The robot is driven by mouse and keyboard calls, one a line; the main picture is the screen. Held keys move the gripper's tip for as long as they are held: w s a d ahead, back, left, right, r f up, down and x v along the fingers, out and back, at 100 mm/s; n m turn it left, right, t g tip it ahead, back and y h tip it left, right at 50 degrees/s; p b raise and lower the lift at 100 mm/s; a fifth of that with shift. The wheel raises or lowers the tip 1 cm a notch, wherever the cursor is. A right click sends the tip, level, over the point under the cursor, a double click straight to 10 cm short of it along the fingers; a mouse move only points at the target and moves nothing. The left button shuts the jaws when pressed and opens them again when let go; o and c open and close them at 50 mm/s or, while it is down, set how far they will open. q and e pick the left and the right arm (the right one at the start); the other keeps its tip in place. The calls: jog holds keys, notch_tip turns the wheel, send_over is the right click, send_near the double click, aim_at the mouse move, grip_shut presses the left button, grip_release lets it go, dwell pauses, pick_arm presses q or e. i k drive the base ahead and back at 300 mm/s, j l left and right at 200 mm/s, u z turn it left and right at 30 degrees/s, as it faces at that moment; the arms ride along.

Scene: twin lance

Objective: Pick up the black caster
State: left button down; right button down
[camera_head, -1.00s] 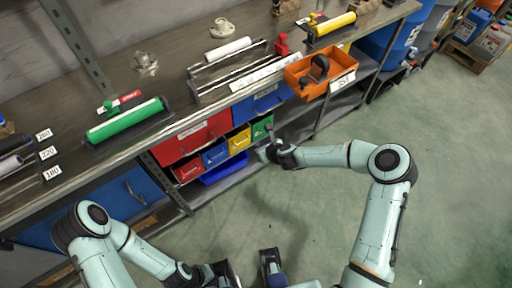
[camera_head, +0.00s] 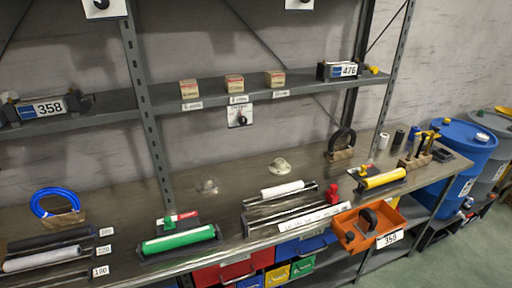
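A black caster (camera_head: 369,219), seen as a dark wheel, stands in the orange bin (camera_head: 345,218) at the front right edge of the workbench. A smaller dark part (camera_head: 350,237) shows near the bin's front left corner; I cannot tell what it is. The bin has a white label reading 358. Neither of my grippers is in this view.
The workbench (camera_head: 130,219) also carries a green roller (camera_head: 180,241), a white roller (camera_head: 283,190), a yellow roller (camera_head: 384,179) and a black ring (camera_head: 342,139) on a wooden block. Red, blue, yellow and green drawers sit below. Blue barrels (camera_head: 459,155) stand at the right.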

aim_at(366, 225)
jog(key=i+l, duration=0.15)
jog(key=l, duration=0.25)
jog(key=i+l, duration=0.1)
jog(key=l, duration=0.35)
jog(key=i+l, duration=0.15)
jog(key=l, duration=0.25)
